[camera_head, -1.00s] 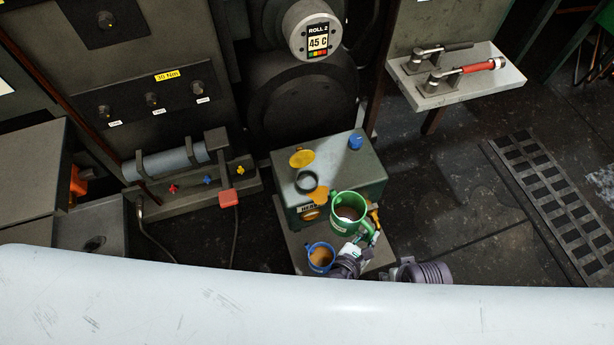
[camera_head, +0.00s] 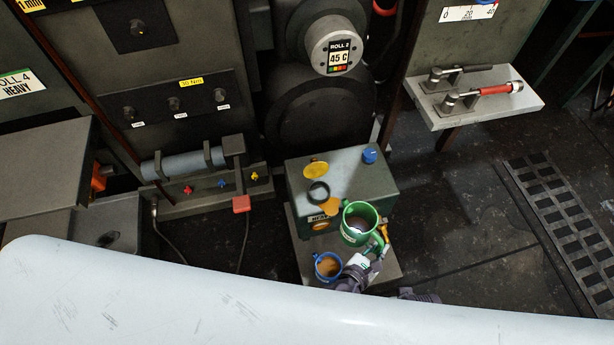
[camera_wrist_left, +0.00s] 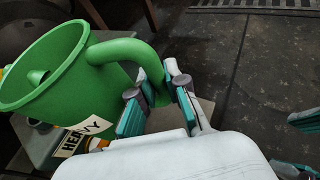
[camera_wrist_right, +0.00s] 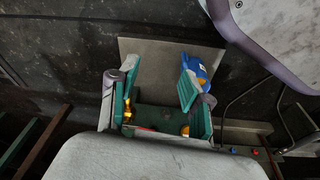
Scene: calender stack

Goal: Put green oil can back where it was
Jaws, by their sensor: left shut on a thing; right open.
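The green oil can (camera_head: 350,238) is an open, handled can with a white label. It appears over the lower plate, in front of the grey box; I cannot tell whether it touches anything. In the left wrist view, the green can (camera_wrist_left: 75,90) bears the label "HEAVY". My left gripper (camera_head: 375,250) is shut on its handle, with both fingers around it in the left wrist view (camera_wrist_left: 158,97). My right gripper (camera_wrist_right: 158,92) is open and nothing is gripped between its fingers. A blue object shows behind one finger; it is partly hidden.
A blue can (camera_head: 327,267) with brown contents stands on the lower plate (camera_head: 300,262). The grey box (camera_head: 375,185) has a yellow lid (camera_head: 316,169), a dark ring opening and a blue cap (camera_head: 369,156). A shelf with clamps (camera_head: 475,105) is at the right. A pale roll crosses the foreground.

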